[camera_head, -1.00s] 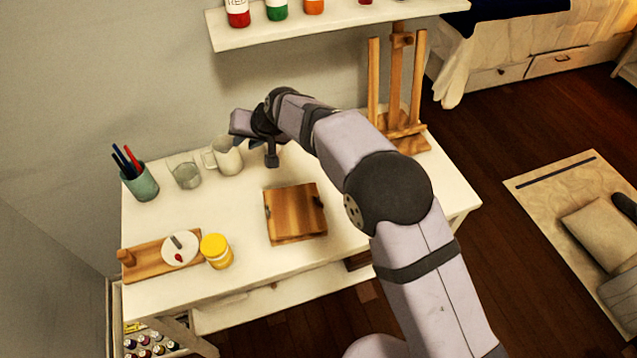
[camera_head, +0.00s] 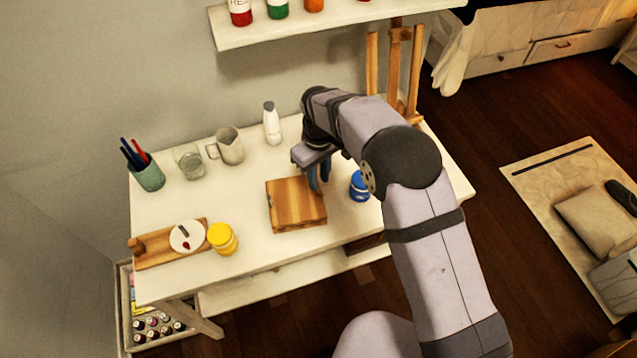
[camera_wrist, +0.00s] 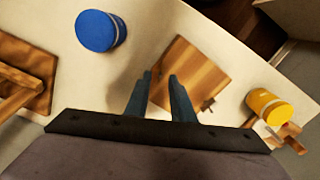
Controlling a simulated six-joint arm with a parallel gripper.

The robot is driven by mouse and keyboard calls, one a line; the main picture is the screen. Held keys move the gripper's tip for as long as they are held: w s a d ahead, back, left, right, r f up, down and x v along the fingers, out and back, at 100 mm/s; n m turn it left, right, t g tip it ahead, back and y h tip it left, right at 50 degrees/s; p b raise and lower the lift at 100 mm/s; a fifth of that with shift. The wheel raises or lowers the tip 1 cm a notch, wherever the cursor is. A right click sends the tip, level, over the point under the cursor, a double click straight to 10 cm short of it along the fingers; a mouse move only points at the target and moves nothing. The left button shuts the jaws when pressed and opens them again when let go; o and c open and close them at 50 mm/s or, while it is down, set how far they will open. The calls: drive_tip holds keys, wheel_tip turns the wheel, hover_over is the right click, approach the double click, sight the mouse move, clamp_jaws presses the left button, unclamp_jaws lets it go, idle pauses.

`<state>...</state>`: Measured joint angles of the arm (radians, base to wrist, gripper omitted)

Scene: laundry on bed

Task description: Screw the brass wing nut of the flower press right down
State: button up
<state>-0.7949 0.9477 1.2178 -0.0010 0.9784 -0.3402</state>
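The flower press (camera_head: 290,203) is a square wooden block lying flat on the white table. It also shows in the wrist view (camera_wrist: 200,72), beyond my fingers. A small dark piece (camera_wrist: 207,104) at its edge there may be a wing nut, but it is too small to be sure. My gripper (camera_head: 318,180) is over the right side of the press. In the wrist view my gripper (camera_wrist: 160,75) shows two blue fingers apart, with a gap and nothing visible held between them. The fingers hide part of the press edge; no brass wing nut shows clearly.
A blue jar (camera_head: 359,188) stands close right of the press. A yellow jar (camera_head: 222,240) and a wooden board (camera_head: 165,250) lie to its left. A white bottle (camera_head: 271,122), mug (camera_head: 230,146), glass (camera_head: 190,163) and pen cup (camera_head: 148,177) stand behind. An easel (camera_head: 398,70) is back right.

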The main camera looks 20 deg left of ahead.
sight(319, 190)
drive_tip(key=shift+f+p, duration=0.55)
drive_tip(key=shift+f, duration=1.5)
clamp_jaws()
